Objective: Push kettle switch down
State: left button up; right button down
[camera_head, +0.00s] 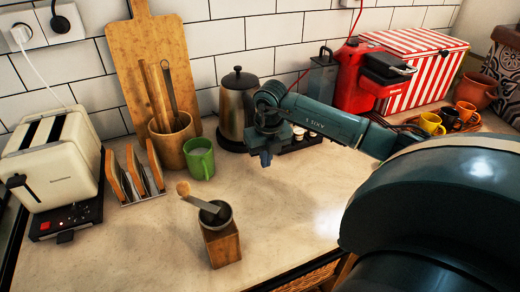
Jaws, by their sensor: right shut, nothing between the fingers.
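The kettle (237,105) stands at the back of the counter against the tiled wall. It has a brushed metal body, a black lid with a knob, and a dark base. My right arm comes in from the right, and its wrist covers the kettle's right side. The kettle's switch and handle cannot be made out. My right gripper (265,158) points down in front of the kettle's lower right, shut and empty. I cannot tell whether it touches the kettle. My left gripper is not in view.
A green mug (199,158) and a wooden utensil pot (171,143) stand left of the kettle. A wooden grinder (221,245) stands in front. A toaster (55,160) is at left, a red coffee machine (357,78) at back right. The middle counter (295,205) is clear.

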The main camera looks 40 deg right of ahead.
jog(key=shift+w, duration=0.1)
jog(key=shift+r, duration=0.3)
notch_tip(320, 180, up, 12)
jog(key=s, duration=0.1)
jog(key=shift+s+a+r+b, duration=0.15)
jog(key=shift+r+b, duration=0.1)
jog(key=shift+b, duration=0.05)
dwell(0.4)
